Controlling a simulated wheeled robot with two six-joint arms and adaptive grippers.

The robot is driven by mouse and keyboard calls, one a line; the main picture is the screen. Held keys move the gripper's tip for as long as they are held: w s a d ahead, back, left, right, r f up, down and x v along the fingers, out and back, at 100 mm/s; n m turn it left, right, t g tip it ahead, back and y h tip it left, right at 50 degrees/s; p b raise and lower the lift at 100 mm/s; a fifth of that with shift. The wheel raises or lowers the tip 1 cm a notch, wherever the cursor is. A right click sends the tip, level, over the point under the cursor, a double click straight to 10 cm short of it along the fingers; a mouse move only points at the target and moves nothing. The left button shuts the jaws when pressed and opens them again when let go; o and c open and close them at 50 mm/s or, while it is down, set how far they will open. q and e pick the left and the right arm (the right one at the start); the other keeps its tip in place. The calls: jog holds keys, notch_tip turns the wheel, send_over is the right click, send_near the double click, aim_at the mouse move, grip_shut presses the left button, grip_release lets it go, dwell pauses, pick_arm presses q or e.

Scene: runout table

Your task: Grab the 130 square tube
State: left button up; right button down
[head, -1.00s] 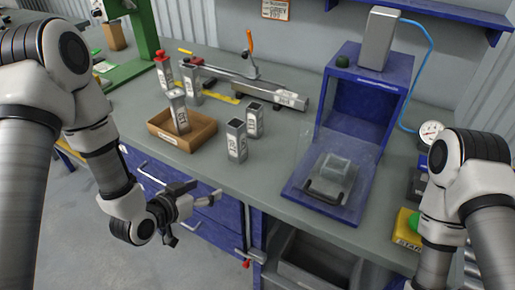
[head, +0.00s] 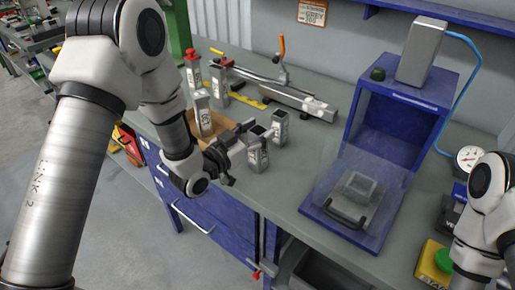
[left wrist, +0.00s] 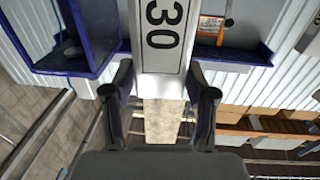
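A grey square tube (head: 258,155) stands upright on the bench, in front of the tray's right end. In the left wrist view a square tube (left wrist: 162,55) with the digits "30" showing fills the space ahead of the fingers. My left gripper (head: 240,150) is beside the front tube in the head view. In the left wrist view my left gripper (left wrist: 160,85) has its fingers apart, one toward each side of the tube, and I see no clear grip. The start of the number is cut off. My right gripper is out of view.
Another square tube (head: 280,128) stands just behind. A tube (head: 203,115) stands in the wooden tray (head: 222,133), partly hidden by my arm. A blue press frame (head: 425,130) stands to the right.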

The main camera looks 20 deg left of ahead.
pick_arm(q)
jog(key=shift+w+d+f, duration=0.1)
grip_shut()
